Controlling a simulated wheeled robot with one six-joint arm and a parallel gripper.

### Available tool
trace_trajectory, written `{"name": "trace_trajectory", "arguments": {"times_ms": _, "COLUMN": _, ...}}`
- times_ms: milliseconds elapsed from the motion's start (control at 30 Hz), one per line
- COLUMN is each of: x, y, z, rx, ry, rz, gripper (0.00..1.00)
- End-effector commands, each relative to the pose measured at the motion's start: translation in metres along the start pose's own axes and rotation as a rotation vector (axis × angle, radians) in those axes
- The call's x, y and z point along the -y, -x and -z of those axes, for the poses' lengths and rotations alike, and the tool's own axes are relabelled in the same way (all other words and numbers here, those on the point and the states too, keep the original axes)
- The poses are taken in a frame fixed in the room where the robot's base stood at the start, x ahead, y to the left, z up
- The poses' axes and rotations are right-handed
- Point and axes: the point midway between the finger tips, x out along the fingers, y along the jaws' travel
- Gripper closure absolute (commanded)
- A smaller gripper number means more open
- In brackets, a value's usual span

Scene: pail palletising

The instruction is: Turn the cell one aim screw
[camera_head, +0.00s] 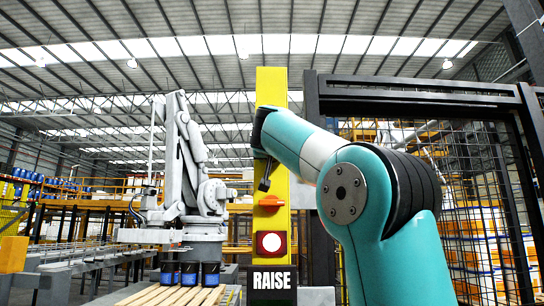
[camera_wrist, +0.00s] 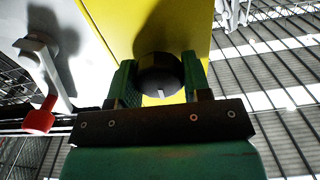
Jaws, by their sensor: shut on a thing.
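The aim screw (camera_wrist: 160,78) is a dark round knob with a short white mark at its lower edge, set on the face of a yellow post (camera_wrist: 120,25). In the wrist view my gripper (camera_wrist: 157,80) has its two green fingers on either side of the knob, shut on it. In the head view the yellow post (camera_head: 272,100) stands upright in the middle, and my teal arm reaches to its upper part from the right. The screw and my fingers are hidden there behind my wrist.
An orange knob (camera_head: 271,203) and a red-and-white round button (camera_head: 271,243) sit lower on the post, above a black "RAISE" sign (camera_head: 271,280). A grey lever with a red end (camera_wrist: 38,118) is left in the wrist view. A grey robot arm (camera_head: 185,160) stands behind; mesh fencing (camera_head: 480,150) is right.

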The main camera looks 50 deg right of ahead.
Motion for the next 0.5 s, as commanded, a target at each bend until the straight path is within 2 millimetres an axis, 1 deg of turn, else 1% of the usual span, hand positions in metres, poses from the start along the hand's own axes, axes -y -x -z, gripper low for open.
{"name": "trace_trajectory", "arguments": {"times_ms": 167, "x": -0.0004, "y": 0.0000, "z": -0.0005, "rx": -0.002, "ry": -0.068, "rz": 0.000, "gripper": 0.79}}
{"name": "trace_trajectory", "arguments": {"times_ms": 500, "x": -0.0013, "y": 0.0002, "z": -0.0005, "rx": -0.003, "ry": -0.309, "rz": 0.001, "gripper": 0.79}}
